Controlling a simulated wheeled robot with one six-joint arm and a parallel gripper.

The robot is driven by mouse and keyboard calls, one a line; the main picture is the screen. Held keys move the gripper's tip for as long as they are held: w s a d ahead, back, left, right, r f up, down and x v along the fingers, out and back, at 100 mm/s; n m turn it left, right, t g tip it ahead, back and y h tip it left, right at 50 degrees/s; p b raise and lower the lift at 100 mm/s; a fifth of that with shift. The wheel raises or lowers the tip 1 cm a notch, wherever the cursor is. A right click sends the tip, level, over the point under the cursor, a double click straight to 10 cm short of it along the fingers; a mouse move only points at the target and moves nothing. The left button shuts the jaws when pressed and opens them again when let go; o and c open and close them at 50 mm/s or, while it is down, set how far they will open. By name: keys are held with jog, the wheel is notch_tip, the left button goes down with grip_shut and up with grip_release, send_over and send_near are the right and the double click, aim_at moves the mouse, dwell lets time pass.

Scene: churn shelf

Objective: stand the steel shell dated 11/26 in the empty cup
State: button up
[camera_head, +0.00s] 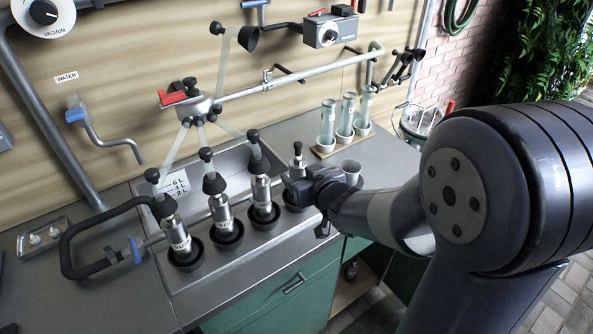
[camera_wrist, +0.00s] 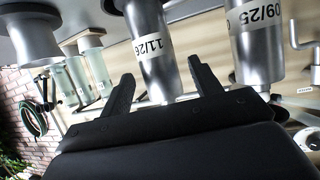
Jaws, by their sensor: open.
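The steel shell dated 11/26 (camera_wrist: 150,45) stands between the two spread fingers of my gripper (camera_wrist: 163,88) in the wrist view, which is upside down. In the head view this shell (camera_head: 297,161) has a dark knob on top, and my gripper (camera_head: 296,186) reaches it from the right, covering its lower part. Its foot seems to be in the rightmost dark cup (camera_head: 296,208), mostly hidden. A light grey cup (camera_head: 351,176) with a flared rim stands just right of my gripper and looks empty. It also shows in the wrist view (camera_wrist: 28,38).
A shell dated 09/25 (camera_wrist: 255,45) stands close beside. Two more shells (camera_head: 222,212) (camera_head: 177,235) stand in dark cups along the counter. Hoses from a red-handled claw (camera_head: 197,106) hang over the row. Glass tubes (camera_head: 328,122) stand on a board behind.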

jog(key=p+v, duration=0.1)
jog(key=v, duration=0.6)
jog(key=shift+s+r, duration=0.15)
jog(key=shift+s, duration=0.2)
jog(key=shift+d, duration=0.15)
